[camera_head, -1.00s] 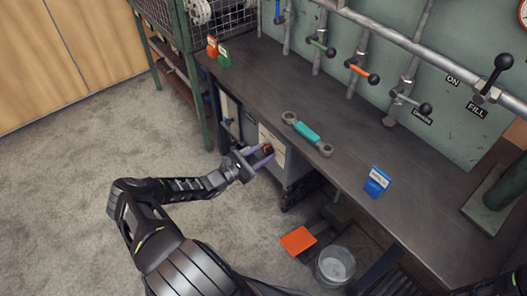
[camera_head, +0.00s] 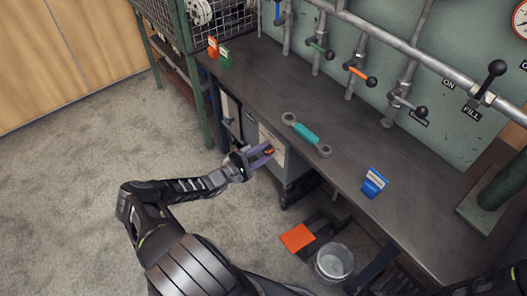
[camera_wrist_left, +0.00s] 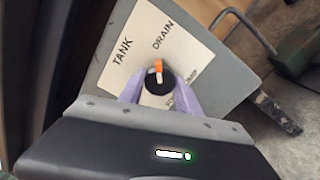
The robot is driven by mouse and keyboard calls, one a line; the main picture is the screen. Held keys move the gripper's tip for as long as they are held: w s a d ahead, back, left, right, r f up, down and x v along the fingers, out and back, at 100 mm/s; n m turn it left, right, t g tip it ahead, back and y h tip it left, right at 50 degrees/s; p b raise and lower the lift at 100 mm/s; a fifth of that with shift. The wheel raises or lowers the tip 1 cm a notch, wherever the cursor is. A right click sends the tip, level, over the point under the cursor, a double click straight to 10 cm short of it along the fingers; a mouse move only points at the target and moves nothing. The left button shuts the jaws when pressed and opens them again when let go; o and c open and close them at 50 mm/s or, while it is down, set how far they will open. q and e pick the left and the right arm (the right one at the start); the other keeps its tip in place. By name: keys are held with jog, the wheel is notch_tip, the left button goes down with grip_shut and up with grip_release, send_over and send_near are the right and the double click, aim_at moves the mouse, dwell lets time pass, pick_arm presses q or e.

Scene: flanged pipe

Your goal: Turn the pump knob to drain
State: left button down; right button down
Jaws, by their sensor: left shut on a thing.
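The pump knob (camera_wrist_left: 158,84) is round and black with an orange and white pointer, on a pale plate (camera_wrist_left: 140,28) on a grey box. The plate reads TANK at upper left and DRAIN at upper right; a third label at lower right is partly hidden. In the wrist view the pointer's orange tip points up, between TANK and DRAIN and closer to DRAIN. My left gripper (camera_wrist_left: 158,92) is shut on the knob, with a pale purple finger on each side. In the head view the left gripper (camera_head: 266,153) is at the box front below the bench edge. My right gripper is not visible.
The bench (camera_head: 260,75) overhangs the box and carries a teal-handled tool (camera_head: 306,132) and a blue box (camera_head: 374,183). An orange lid (camera_head: 297,237) and bucket (camera_head: 334,262) stand below. The carpet (camera_head: 70,190) at left is clear.

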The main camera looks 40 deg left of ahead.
pick_arm(q)
jog(key=shift+m, duration=0.8)
jog(key=c, duration=0.8)
grip_release()
jog(key=shift+c, duration=0.2)
jog(key=p+v, duration=0.1)
jog(key=v, duration=0.6)
jog(key=shift+s, duration=0.4)
jog(key=shift+a, duration=0.15)
